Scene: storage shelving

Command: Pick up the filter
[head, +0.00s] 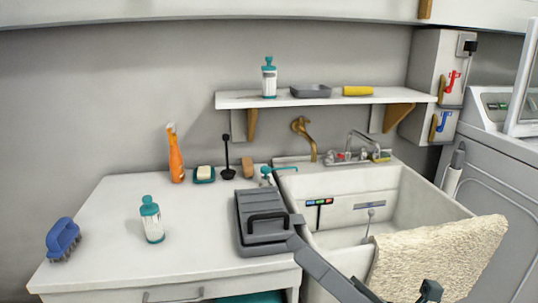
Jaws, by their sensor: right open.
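The best match for the filter is a dark grey, flat, boxy piece (252,243) with a black loop handle. It lies on the white counter, left of the sink. My right gripper (400,292) is at the bottom edge, partly cut off, in front of the sink and the towel. It is open and holds nothing that I can see. It is right of and nearer than the filter. A dark grey bar runs from near the gripper up to the filter's right edge; I cannot tell whether it touches. My left gripper is not in view.
The counter (105,226) also bears a blue brush (62,238), a teal-capped bottle (152,220), an orange spray bottle (176,160) and a soap dish (204,175). The sink (405,200) has a beige towel (440,256) over its front. A wall shelf (240,99) hangs above.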

